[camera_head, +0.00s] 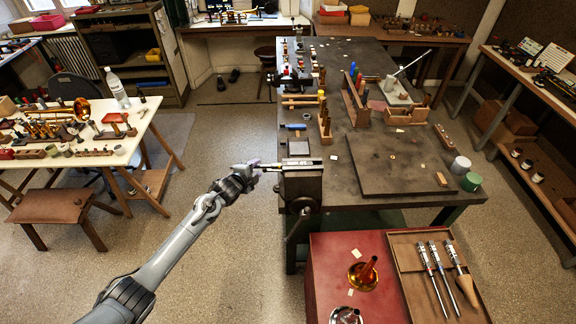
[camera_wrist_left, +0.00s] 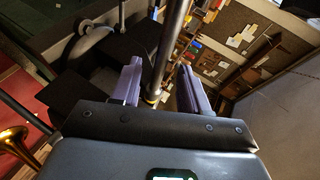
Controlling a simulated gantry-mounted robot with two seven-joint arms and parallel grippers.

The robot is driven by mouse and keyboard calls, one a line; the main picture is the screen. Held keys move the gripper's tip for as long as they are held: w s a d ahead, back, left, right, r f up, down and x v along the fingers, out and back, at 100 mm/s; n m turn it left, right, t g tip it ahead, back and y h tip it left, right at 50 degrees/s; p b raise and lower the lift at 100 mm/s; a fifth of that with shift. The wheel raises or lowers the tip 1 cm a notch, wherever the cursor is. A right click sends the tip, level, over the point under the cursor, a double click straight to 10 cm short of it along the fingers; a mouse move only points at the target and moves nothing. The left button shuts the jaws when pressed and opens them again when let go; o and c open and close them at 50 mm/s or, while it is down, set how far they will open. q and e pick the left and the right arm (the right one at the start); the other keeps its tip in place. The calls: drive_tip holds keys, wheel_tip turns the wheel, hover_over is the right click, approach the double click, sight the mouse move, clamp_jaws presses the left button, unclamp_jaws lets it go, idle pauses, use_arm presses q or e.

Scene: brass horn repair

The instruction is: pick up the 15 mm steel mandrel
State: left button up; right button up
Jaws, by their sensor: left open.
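A steel rod, which looks like the mandrel, (camera_head: 292,162) lies level across the top of the vise (camera_head: 302,186) at the bench's near left corner. Its left end sticks out towards my left gripper (camera_head: 256,168). In the left wrist view the rod (camera_wrist_left: 171,40) runs between the two purple fingers of my left gripper (camera_wrist_left: 160,75), with a yellow band near its close end. The fingers are open, with gaps showing on both sides of the rod. I cannot read its diameter. My right gripper is not in view.
The dark workbench (camera_head: 335,182) carries wooden racks and a flat board (camera_head: 395,165). A red cabinet top (camera_head: 325,255) with a brass bell part (camera_head: 362,276) stands in front of the vise, beside a tray (camera_head: 408,290) of long tools.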

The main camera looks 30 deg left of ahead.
use_arm(q)
drive_tip(key=shift+w, duration=0.15)
drive_tip(key=shift+c, duration=0.3)
clamp_jaws()
drive_tip(key=shift+r, duration=0.1)
drive_tip(key=shift+r, duration=0.1)
